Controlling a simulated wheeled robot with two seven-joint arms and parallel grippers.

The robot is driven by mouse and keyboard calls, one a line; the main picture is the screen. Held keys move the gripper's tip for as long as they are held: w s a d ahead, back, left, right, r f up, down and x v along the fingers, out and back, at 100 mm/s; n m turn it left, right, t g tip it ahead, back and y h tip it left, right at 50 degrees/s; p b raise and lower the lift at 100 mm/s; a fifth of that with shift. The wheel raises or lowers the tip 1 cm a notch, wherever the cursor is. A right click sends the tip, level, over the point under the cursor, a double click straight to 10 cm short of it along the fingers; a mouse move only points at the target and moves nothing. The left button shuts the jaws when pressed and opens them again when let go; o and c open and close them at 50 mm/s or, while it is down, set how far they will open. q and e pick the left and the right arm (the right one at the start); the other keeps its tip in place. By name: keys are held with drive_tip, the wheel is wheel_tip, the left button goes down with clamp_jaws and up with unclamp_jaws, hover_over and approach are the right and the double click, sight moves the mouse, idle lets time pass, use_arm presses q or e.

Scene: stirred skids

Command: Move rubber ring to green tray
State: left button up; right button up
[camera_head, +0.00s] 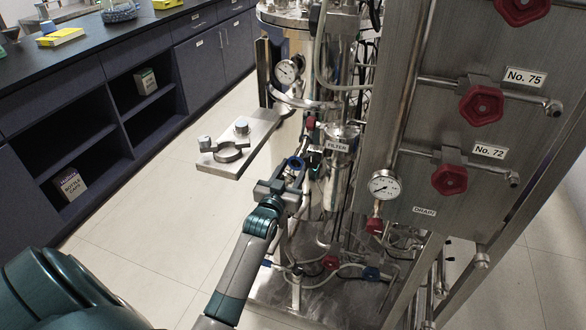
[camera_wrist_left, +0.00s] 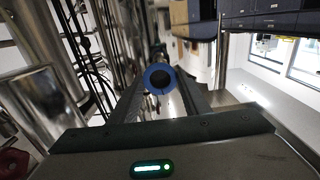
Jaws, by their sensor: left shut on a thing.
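My left gripper (camera_head: 291,175) is beside the steel skid's piping, near the middle of the head view. It is shut on a blue ring with a dark centre, which I take to be the rubber ring (camera_head: 290,161). In the left wrist view the ring (camera_wrist_left: 148,76) sits at the tips of the two fingers (camera_wrist_left: 160,95), its round face toward the camera. It appears clear of the floor; whether it touches the pipes behind is unclear. No green tray shows in either view. My right gripper is not in view.
A dark bench (camera_head: 120,45) stands at the left. The floor (camera_head: 140,220) between is clear.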

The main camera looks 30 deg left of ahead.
use_arm(q)
drive_tip(key=shift+s+d+p, duration=0.2)
drive_tip(key=shift+s+p, duration=0.35)
drive_tip(key=shift+s, duration=0.1)
idle(0.4)
drive_tip(key=shift+p+v, duration=1.45)
drive_tip(key=shift+v, duration=1.4)
drive_tip(key=shift+r, duration=0.1)
drive_tip(key=s+d+r+p, duration=0.2)
drive_tip(key=s+d+p, duration=0.2)
drive_tip(key=s, duration=0.2)
drive_tip(key=s+d+r+p, duration=0.2)
drive_tip(key=s+d+p, duration=0.2)
drive_tip(key=s, duration=0.3)
drive_tip(key=shift+s+p, duration=0.35)
drive_tip(key=shift+p, duration=0.35)
